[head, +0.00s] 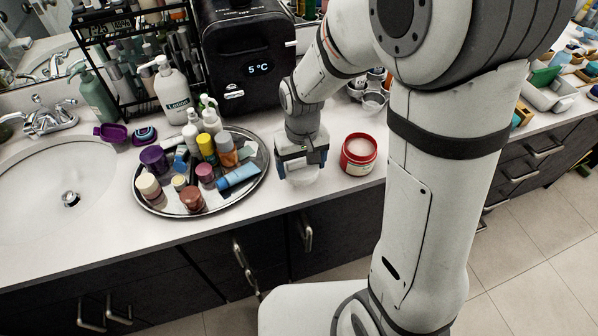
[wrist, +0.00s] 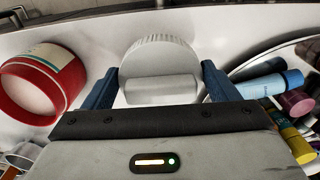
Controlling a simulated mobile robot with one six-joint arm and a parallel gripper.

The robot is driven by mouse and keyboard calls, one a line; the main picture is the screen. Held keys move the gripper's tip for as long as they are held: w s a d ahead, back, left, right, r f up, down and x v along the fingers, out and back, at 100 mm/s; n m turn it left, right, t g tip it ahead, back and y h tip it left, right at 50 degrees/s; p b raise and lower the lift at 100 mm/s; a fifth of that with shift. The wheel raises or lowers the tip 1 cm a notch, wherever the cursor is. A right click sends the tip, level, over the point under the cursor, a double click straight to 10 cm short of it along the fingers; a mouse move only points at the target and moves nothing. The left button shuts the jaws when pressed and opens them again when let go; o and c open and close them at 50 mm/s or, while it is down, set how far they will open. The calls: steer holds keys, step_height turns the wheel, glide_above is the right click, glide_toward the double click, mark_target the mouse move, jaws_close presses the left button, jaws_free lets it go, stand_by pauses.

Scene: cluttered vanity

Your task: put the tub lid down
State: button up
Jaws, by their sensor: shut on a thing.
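My gripper (head: 302,160) points down over the counter, between the round tray and the red tub. It is shut on the tub lid (wrist: 160,62), a white round lid with a ribbed edge, seen between the two blue fingers in the wrist view. In the head view the lid (head: 301,175) shows just below the fingers, low over or at the counter; I cannot tell whether it touches. The red tub (head: 359,155) stands open to the right of the gripper, with pale contents showing. The tub also shows at left in the wrist view (wrist: 62,88).
A silver tray (head: 150,208) full of bottles and jars stands close on the left. A black mini fridge (head: 245,60) stands behind. Small cups (head: 372,98) lie behind the tub. The counter (head: 325,185) is bare near its front edge, around the lid.

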mark_target(302, 168)
steer(key=shift+s+f, duration=0.15)
steer(key=shift+f, duration=1.65)
steer(key=shift+f, duration=0.1)
steer(key=shift+f, duration=0.15)
steer(key=o, duration=1)
steer(key=shift+o, duration=0.2)
steer(key=shift+r, duration=0.2)
step_height(302, 168, up, 12)
steer(key=shift+r, duration=0.15)
steer(key=s+d+r+m+t, duration=0.2)
steer(key=s+d+r, duration=0.4)
steer(key=s+d, duration=0.5)
steer(key=shift+s+d+m+t, duration=0.4)
steer(key=shift+m, duration=0.2)
